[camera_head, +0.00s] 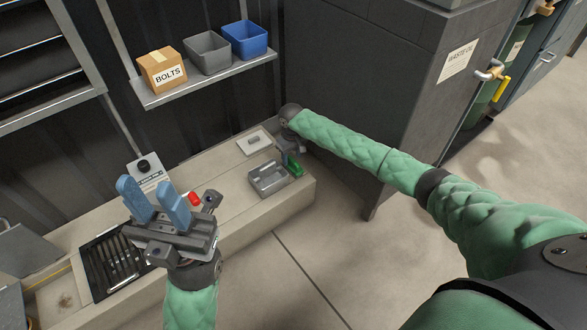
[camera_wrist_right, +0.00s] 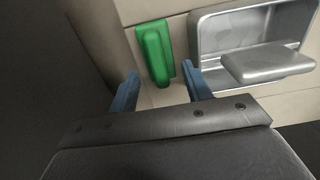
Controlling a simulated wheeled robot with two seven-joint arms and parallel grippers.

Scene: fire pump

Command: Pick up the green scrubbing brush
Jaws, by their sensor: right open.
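The green scrubbing brush (camera_head: 295,168) lies on the light bench top beside a grey metal tray, near the bench's right end. In the right wrist view the green brush (camera_wrist_right: 155,52) lies just beyond and between the fingertips of my right gripper (camera_wrist_right: 160,82), which is open with its blue fingers on either side. In the head view my right gripper (camera_head: 287,158) reaches down over the brush and is partly hidden by its own wrist. My left gripper (camera_head: 156,200) is raised above the bench at the left, its blue fingers apart and empty.
The grey metal tray (camera_head: 268,179) is left of the brush and also shows in the wrist view (camera_wrist_right: 218,12). A dark cabinet (camera_head: 385,75) stands close on the right. A shelf (camera_head: 205,82) with a BOLTS box (camera_head: 162,70) and two bins hangs above. A red object (camera_head: 194,198) is near my left gripper.

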